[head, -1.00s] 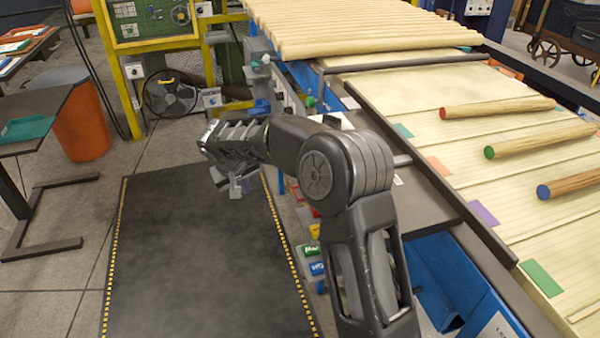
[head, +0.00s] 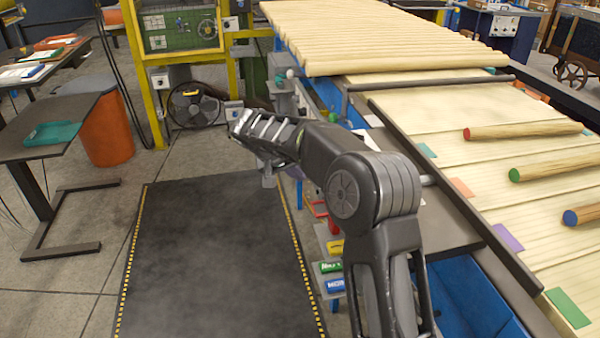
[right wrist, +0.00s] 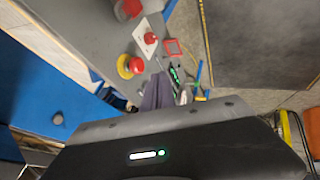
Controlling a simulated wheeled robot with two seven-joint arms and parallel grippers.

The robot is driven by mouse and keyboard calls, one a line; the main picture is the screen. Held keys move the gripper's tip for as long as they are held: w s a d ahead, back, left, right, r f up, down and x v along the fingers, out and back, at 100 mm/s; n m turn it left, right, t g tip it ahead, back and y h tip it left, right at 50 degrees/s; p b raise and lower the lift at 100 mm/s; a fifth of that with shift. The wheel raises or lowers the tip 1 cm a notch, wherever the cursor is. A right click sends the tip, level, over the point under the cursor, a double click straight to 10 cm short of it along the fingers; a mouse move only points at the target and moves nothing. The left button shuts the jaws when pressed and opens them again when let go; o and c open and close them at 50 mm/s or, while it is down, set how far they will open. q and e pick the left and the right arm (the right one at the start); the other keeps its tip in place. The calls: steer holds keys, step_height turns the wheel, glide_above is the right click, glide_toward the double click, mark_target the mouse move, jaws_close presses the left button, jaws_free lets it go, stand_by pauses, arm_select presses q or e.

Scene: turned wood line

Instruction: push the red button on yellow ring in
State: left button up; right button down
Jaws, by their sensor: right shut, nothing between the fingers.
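The red button on a yellow ring (right wrist: 130,66) shows in the right wrist view, on a grey panel, left of the fingers. In the head view I cannot make it out; my right arm covers much of that panel. My right gripper (head: 268,176) is over the edge of the dark mat beside the line, pointing down. Its shut, empty fingers also show in the right wrist view (right wrist: 166,92), apart from the button. My left gripper is not in view.
Beside it on the panel are a red button on a white plate (right wrist: 151,38) and a larger red knob (right wrist: 127,9). A red square frame (right wrist: 173,47) is close by. The dark floor mat (head: 210,260) is clear. Wooden rods (head: 520,131) lie on the line at right.

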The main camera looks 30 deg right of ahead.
steer(key=d+f, duration=0.6)
steer(key=d, duration=0.2)
steer(key=shift+p, duration=0.4)
steer(key=shift+w+d+f, duration=0.1)
steer(key=shift+s+d+b, duration=0.2)
steer(key=shift+d+b, duration=0.05)
steer(key=shift+d, duration=0.25)
steer(key=shift+s+d+b, duration=0.15)
steer(key=shift+d+b, duration=0.1)
steer(key=shift+d, duration=0.2)
